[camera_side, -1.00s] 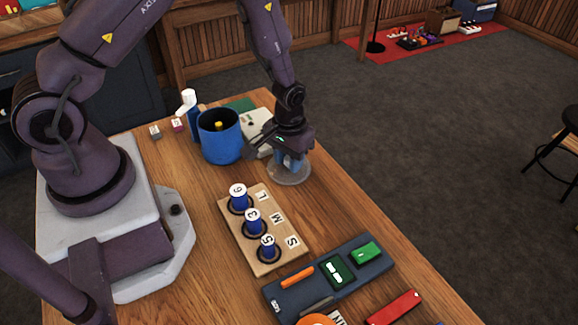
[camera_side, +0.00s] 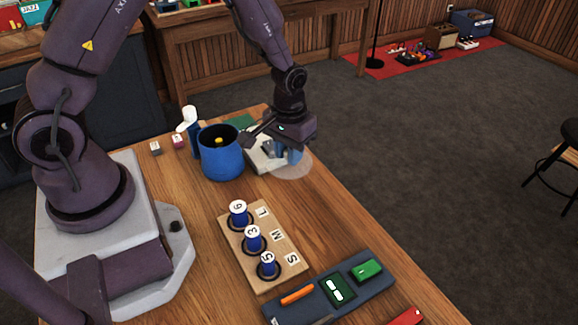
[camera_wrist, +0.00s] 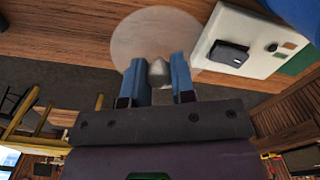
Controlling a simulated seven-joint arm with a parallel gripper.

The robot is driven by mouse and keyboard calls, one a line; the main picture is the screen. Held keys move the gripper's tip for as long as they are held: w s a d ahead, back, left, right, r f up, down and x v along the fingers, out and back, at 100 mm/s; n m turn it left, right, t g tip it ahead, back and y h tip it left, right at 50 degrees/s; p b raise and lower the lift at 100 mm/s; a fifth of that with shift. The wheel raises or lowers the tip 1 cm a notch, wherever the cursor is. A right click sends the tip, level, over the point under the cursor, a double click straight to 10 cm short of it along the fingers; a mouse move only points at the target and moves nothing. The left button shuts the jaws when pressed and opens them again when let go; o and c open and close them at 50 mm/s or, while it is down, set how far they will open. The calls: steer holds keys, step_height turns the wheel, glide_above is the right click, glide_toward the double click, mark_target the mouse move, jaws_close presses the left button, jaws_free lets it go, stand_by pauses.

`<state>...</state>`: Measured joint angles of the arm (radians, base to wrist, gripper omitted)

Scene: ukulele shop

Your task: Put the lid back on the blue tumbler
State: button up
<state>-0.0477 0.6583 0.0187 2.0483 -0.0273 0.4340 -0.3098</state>
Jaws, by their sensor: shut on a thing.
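The blue tumbler (camera_side: 221,160) stands upright and open on the table in the side view, with something small and yellow inside. Part of it shows at the top right of the wrist view (camera_wrist: 298,12). My gripper (camera_side: 287,153) is to the right of the tumbler, with its blue fingers shut on the knob of a clear round lid (camera_side: 292,170). In the wrist view the fingers (camera_wrist: 158,76) are on either side of the pale knob, and the clear disc (camera_wrist: 150,32) spreads beyond them. The lid appears to be held above the table, apart from the tumbler.
A white board with a dark item (camera_wrist: 250,45) lies beside the tumbler. A white-topped blue object (camera_side: 189,120) stands behind it. A wooden board with blue spools (camera_side: 265,284) and a dark tray (camera_side: 375,290) are nearer. Table (camera_side: 330,215) right of the spools is clear.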

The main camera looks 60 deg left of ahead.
steer(key=shift+n, duration=0.3)
steer(key=r, duration=0.1)
steer(key=a+r, duration=0.2)
steer(key=shift+r, duration=0.4)
steer(key=s+a+r+n, duration=0.3)
steer(key=s+a+r, duration=0.2)
steer(key=a, duration=0.5)
steer(key=s+a, duration=0.1)
steer(key=s, duration=0.5)
steer(key=shift+n, duration=0.4)
steer(key=shift+w+a+f, duration=0.1)
steer(key=shift+f, duration=1.25)
steer(key=shift+w+f, duration=0.1)
steer(key=shift+f, duration=1.25)
steer(key=shift+f, duration=0.15)
steer(key=o, duration=1.5)
steer(key=shift+c, duration=0.2)
